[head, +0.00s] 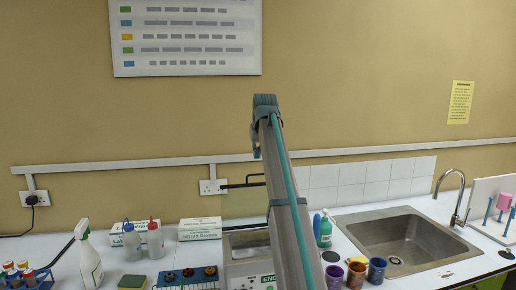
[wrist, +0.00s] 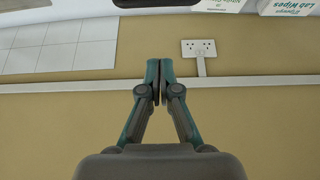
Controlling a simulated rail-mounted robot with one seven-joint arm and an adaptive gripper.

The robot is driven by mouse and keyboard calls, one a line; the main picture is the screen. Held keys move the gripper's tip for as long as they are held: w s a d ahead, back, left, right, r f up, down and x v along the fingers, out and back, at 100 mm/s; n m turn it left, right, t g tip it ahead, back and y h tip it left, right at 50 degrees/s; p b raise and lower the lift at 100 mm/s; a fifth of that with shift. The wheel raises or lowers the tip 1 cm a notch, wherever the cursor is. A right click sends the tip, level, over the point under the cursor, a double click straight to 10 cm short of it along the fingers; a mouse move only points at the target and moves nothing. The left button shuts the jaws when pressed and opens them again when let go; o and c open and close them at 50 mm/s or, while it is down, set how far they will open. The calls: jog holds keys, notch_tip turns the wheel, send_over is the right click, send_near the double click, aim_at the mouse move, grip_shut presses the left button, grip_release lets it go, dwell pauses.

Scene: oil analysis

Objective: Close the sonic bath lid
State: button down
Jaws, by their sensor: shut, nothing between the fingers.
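The sonic bath (head: 236,272) is the metal-rimmed box at the bottom centre of the head view, partly hidden behind my arm. A dark bent handle (head: 243,183) stands above its back edge, in front of the wall. The lid seems raised there, but its panel is hard to make out against the wall. My gripper (wrist: 159,82) shows in the wrist view with its fingertips together and nothing between them. It is in front of the bare wall, apart from the bath. In the head view my arm rises high above the bath, and I cannot make out the fingers.
Wash bottles (head: 155,240), a spray bottle (head: 90,265) and glove boxes (head: 200,229) stand left of the bath. A green bottle (head: 324,232), coloured cups (head: 356,276) and the sink (head: 405,240) are right of it. A wall socket (wrist: 198,48) shows in the wrist view.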

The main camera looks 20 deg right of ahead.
notch_tip(320, 180, down, 6)
jog(key=p, duration=0.3)
jog(key=shift+s, duration=0.45)
jog(key=shift+s+a, duration=0.1)
